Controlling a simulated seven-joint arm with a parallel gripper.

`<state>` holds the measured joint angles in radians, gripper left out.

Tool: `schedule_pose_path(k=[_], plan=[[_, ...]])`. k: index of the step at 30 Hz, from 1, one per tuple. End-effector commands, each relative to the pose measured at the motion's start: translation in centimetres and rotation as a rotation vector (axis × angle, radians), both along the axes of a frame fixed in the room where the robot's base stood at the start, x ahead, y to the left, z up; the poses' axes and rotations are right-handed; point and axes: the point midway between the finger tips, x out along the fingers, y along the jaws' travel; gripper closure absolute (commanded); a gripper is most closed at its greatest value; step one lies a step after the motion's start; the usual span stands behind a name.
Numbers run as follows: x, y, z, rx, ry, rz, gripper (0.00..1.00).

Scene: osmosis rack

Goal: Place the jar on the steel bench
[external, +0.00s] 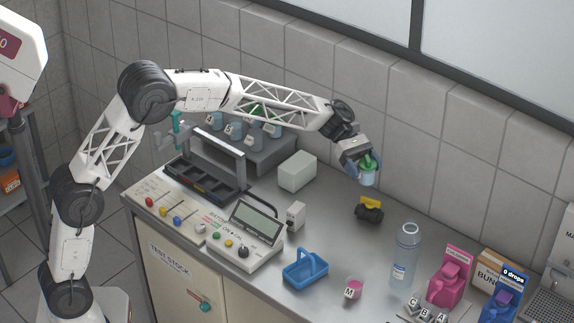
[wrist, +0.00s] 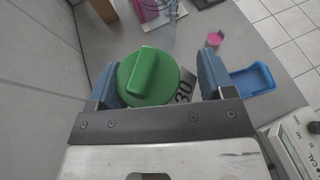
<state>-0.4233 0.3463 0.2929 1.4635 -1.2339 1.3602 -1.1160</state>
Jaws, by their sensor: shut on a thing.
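My gripper (external: 364,166) is shut on a jar (external: 369,178) with a green lid and a pale blue body. The jar is held up in the air over the back part of the steel bench (external: 335,231), near the tiled wall. In the wrist view the round green lid (wrist: 148,77) with its raised grip bar sits between the two blue fingers, closer to the left one. Part of a label reading "30" shows beside the lid. The jar's underside is hidden in the wrist view.
A black and yellow object (external: 369,209) stands below the jar. A clear bottle (external: 404,255), pink jug (external: 450,277) and blue basket (external: 305,269) stand nearer the front. A white box (external: 297,171) and shelf with several jars (external: 254,150) are left. Bare bench lies between them.

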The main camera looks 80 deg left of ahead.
Motion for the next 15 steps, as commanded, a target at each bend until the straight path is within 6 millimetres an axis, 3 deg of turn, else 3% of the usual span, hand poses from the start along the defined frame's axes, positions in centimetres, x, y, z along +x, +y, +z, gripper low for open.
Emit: schedule_pose_path(k=[3,10,15], plan=[[0.5,-2.8,0.0,-0.001,0.001,-0.03,0.49],[1.0,-6.8,-0.2,-0.002,0.005,-0.072,0.49],[1.0,-6.4,-4.4,-0.002,0.006,-0.067,0.49]])
